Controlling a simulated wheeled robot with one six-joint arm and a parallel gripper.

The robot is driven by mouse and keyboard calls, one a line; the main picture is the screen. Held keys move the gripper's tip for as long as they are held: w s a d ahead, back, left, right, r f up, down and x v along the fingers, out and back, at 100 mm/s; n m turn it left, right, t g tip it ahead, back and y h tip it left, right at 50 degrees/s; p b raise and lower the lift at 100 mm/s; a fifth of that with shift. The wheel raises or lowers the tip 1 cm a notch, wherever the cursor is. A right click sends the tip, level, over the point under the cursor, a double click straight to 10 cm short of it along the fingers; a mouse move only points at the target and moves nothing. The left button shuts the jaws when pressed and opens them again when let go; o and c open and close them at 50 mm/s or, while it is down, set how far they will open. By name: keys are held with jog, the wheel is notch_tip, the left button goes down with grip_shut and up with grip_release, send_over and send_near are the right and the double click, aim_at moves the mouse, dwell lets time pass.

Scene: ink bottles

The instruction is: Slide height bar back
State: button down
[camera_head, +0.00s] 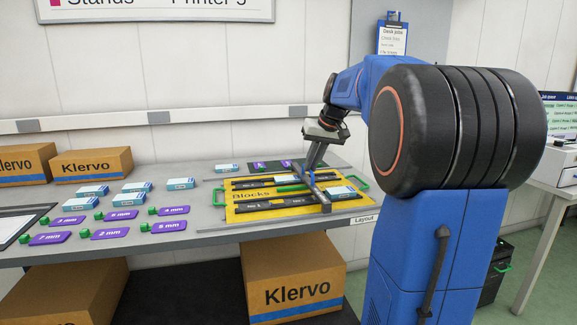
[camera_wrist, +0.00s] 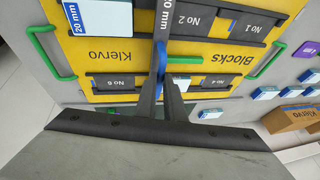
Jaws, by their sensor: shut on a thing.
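The height bar (camera_head: 318,190) is a narrow grey bar lying across the yellow Blocks board (camera_head: 245,210), right of its middle. In the wrist view, the bar (camera_wrist: 165,18) shows white lettering ending in "0 mm" and has an upright blue grip (camera_wrist: 161,58). My gripper (camera_head: 310,168) reaches down onto the bar from above. In the wrist view, my gripper's fingers (camera_wrist: 161,78) are closed on the blue grip. The fingers hide part of the grip and of the board behind it.
Black rails with numbered slots (camera_wrist: 120,82) and green handles (camera_wrist: 45,50) sit on the board. A white-and-blue 20 mm block (camera_wrist: 100,17) lies beside the bar. Purple tags (camera_head: 110,234), small boxes (camera_head: 181,184) and Klervo cartons (camera_head: 92,163) stand left.

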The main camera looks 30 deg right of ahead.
jog(key=s+d, duration=0.3)
jog(key=d, duration=0.8)
jog(key=s+d, duration=0.4)
jog(key=d, duration=0.7)
jog(key=shift+s+d, duration=0.15)
jog(key=shift+d, duration=0.25)
jog(key=shift+r, duration=0.1)
jog(key=c, duration=1.8)
grip_release()
jog(key=shift+d, duration=0.15)
jog(key=shift+c, duration=0.2)
jog(key=shift+s, duration=0.1)
jog(key=a+v, duration=0.1)
jog(key=v, duration=1.6)
jog(key=shift+d, duration=0.45)
jog(key=shift+r, duration=0.1)
